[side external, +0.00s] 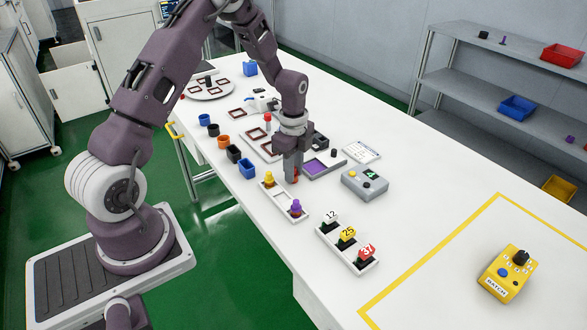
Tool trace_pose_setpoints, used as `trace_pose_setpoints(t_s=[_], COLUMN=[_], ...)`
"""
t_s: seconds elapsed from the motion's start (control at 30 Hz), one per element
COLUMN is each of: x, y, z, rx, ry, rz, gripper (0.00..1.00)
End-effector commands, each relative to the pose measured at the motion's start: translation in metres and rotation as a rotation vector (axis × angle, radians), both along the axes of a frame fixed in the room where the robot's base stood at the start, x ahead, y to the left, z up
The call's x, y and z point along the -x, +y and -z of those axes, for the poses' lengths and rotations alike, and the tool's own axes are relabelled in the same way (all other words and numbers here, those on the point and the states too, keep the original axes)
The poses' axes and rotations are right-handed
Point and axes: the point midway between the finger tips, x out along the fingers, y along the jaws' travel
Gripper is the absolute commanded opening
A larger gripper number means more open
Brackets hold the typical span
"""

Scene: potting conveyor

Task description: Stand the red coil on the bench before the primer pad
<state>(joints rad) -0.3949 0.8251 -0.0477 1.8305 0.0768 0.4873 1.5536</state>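My gripper (294,177) points down over the bench, behind the white coil tray (282,196). It appears shut on the red coil (296,173), of which only a red sliver shows between the fingers; the rest is hidden. I cannot tell whether the coil touches the bench. The tray holds a yellow coil (269,178) at its far end and a purple coil (296,207) at its near end, with an empty place between. A grey-framed purple pad (316,167), probably the primer pad, lies just right of my gripper.
Several small pots, such as a blue pot (247,169), line the left bench edge. A grey control box (364,183) and a rack of numbered tags (347,246) stand to the right. A yellow device (507,275) sits inside yellow tape. Free bench lies beyond the control box.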

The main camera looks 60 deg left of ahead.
Motion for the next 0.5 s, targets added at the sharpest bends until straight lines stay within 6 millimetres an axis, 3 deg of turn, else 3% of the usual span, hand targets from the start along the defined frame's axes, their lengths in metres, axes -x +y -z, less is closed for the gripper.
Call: trace_pose_setpoints(t_s=[0.03, 0.1, 0.37, 0.5], x=[0.000, 0.000, 0.000, -0.001], y=[0.000, 0.000, 0.000, 0.000], z=[0.000, 0.000, -0.001, -0.016], rx=[0.000, 0.000, 0.000, -0.001], ry=[0.000, 0.000, 0.000, -0.005], rz=[0.000, 0.000, 0.000, -0.001], gripper=[0.31, 0.44, 0.45, 0.45])
